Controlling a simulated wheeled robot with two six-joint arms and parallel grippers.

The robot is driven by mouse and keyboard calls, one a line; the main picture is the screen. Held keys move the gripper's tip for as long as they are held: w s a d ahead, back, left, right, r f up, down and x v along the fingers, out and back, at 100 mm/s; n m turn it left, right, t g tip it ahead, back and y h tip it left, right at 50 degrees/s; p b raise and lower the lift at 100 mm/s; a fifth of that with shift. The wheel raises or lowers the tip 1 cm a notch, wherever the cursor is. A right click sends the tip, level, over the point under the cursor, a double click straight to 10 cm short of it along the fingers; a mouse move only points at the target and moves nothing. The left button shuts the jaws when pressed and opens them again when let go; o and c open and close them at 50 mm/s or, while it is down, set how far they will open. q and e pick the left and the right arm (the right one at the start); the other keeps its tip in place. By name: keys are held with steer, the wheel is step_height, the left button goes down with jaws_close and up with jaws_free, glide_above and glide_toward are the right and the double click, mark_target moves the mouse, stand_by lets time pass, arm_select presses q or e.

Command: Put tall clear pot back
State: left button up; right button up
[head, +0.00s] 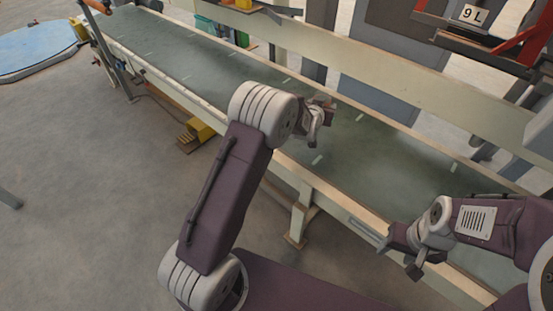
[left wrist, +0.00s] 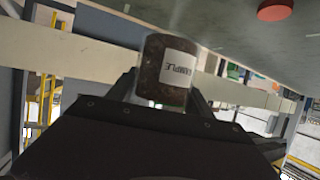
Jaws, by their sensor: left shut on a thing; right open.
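The tall clear pot (left wrist: 150,75) shows in the left wrist view, with dark brown contents and a white label whose print appears turned over. My left gripper (left wrist: 163,92) is shut on it, with a dark finger on either side. In the head view my left gripper (head: 320,112) is over the conveyor belt, partly hidden by its own wrist; I cannot make out the pot there. My right gripper (head: 399,256) is open and empty at the belt's near edge.
The long green-grey conveyor belt (head: 365,155) runs diagonally, with pale side rails and small white marks. A red disc (left wrist: 275,10) shows in the left wrist view. A blue round platform (head: 40,48) is far left.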

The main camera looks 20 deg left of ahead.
arm_select(q)
steer(key=d+f+b, duration=0.2)
steer(key=d+f, duration=0.2)
steer(key=f, duration=0.1)
steer(key=shift+m+h, duration=0.4)
steer(key=shift+h, duration=0.1)
steer(key=w+a+f+b, duration=0.1)
steer(key=a+f, duration=0.1)
steer(key=a, duration=0.1)
steer(key=a+f+b, duration=0.1)
steer(key=a+f, duration=0.1)
steer(key=a, duration=0.2)
steer(key=w+a+f+b, duration=0.1)
steer(key=a+f+b, duration=0.1)
steer(key=a, duration=0.2)
steer(key=shift+w+f, duration=0.35)
steer(key=shift+f+b, duration=1)
steer(key=shift+f, duration=0.95)
arm_select(e)
step_height(320, 180, down, 10)
arm_select(q)
steer(key=shift+f, duration=0.2)
steer(key=o, duration=1.4)
arm_select(e)
steer(key=shift+f, duration=0.1)
arm_select(q)
steer(key=shift+r, duration=0.1)
